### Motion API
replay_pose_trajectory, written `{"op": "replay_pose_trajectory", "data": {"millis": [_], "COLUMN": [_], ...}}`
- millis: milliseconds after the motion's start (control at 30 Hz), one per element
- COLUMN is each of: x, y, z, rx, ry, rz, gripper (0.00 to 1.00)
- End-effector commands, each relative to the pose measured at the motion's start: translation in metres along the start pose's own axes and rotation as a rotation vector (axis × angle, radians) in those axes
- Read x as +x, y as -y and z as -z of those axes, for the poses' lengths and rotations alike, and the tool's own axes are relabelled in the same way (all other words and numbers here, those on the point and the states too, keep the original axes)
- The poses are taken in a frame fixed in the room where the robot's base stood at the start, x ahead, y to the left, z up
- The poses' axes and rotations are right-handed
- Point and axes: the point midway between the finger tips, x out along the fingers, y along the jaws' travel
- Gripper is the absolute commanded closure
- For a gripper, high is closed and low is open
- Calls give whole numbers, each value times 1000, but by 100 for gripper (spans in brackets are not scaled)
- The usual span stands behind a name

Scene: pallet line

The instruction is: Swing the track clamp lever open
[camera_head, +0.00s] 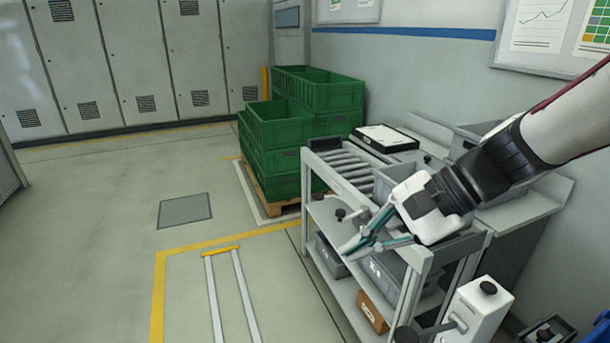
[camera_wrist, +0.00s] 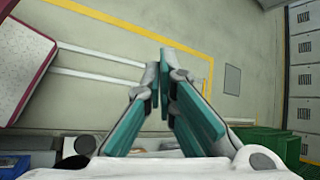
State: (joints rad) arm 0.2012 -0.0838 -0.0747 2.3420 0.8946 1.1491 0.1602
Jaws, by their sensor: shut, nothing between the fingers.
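A lever with a round black knob (camera_head: 405,335) sticks out to the left from a white housing (camera_head: 488,310) at the lower right of the head view. It looks like the track clamp lever, but I cannot be sure. A dark round knob (camera_wrist: 85,145) shows low on the left in the wrist view and may be the same one. My gripper (camera_head: 352,246) is shut and empty, with its teal finger pads pointing down and left in front of the roller cart. It is above and left of the lever, apart from it. It also shows in the wrist view (camera_wrist: 165,78).
The roller cart (camera_head: 425,258) holds grey bins (camera_head: 385,272) and a small brown box (camera_head: 372,312); small black knobs (camera_head: 340,214) show at its side. Green crates (camera_head: 270,135) stand on a pallet behind. Floor rails (camera_head: 213,300) lie left, with open floor around them.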

Motion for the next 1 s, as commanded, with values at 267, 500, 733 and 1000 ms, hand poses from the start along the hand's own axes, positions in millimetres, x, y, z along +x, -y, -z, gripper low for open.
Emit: {"op": "replay_pose_trajectory", "data": {"millis": [267,500,733,1000], "x": [57,74,76,73], "y": [48,43,24,23], "z": [156,303,372,379], "rx": [569,943,1095,1110], "ry": [201,282,297,298], "rz": [385,720,889,911], "gripper": [100,100,100,100]}}
